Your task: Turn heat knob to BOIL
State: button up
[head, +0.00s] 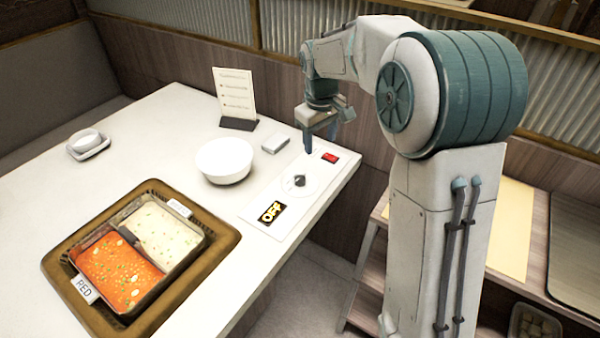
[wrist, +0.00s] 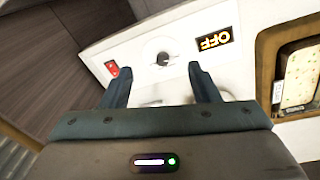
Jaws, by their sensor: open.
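The heat knob (head: 300,180) is a small dark knob on a round white dial, set in a white panel (head: 262,211) at the table's right edge. In the wrist view the knob (wrist: 163,58) shows ahead of and between the fingers. A display (head: 271,213) on the panel reads OFF in lit letters; it also shows in the wrist view (wrist: 213,40). A red switch (head: 330,157) sits at the panel's far end. My gripper (head: 320,145) is open and empty, above the table near the red switch, apart from the knob.
A two-part pot of red and white broth sits in a brown frame (head: 63,257).

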aim_at(300, 178)
jog(key=w+a+f+n, duration=0.3)
jog(key=w+a+f, duration=0.2)
jog(key=w+f, duration=0.4)
jog(key=shift+g, duration=0.4)
jog(key=f, duration=0.9)
jog(key=w+f, duration=0.1)
jog(key=f, duration=0.3)
jog(key=shift+d+f, duration=0.2)
jog(key=shift+d, duration=0.05)
jog(key=c, duration=1)
jog(key=shift+o, duration=0.2)
